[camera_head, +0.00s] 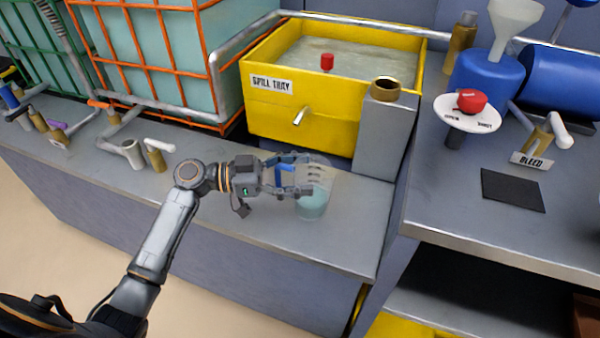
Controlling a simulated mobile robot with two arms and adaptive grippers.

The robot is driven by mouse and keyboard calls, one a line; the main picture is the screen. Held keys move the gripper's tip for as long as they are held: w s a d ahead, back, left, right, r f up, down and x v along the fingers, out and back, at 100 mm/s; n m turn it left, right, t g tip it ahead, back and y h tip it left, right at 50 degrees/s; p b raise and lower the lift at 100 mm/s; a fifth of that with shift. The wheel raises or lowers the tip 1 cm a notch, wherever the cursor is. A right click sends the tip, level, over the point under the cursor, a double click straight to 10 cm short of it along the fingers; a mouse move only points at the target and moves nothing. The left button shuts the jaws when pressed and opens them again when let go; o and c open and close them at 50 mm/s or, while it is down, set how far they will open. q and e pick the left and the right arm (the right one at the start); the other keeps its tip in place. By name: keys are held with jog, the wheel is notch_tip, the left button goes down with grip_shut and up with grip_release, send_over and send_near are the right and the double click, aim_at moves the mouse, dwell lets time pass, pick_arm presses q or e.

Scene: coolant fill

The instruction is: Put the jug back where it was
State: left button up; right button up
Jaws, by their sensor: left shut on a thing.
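The jug (312,206) is a small clear vessel with pale blue liquid in its lower part. It is upright over the grey bench, in front of the yellow spill tray. My left gripper (306,178) reaches in from the left and is shut on the jug. Its fingers hide part of the jug's upper half. I cannot tell whether the jug's base touches the bench. My right gripper is not in view.
The yellow spill tray (300,108) and a grey post with a brass ring (386,88) stand behind. On the higher right bench are a dark square mat (512,190), which is bare, a red-knobbed dial (470,108), the BLEED valve (540,142) and a blue drum (485,82).

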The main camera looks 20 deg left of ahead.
pick_arm(q)
jog(key=o, duration=1.6)
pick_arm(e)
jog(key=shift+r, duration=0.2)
pick_arm(q)
jog(key=shift+r+p, duration=0.15)
jog(key=shift+p, duration=0.3)
jog(key=v, duration=1.2)
jog(key=shift+b, duration=0.45)
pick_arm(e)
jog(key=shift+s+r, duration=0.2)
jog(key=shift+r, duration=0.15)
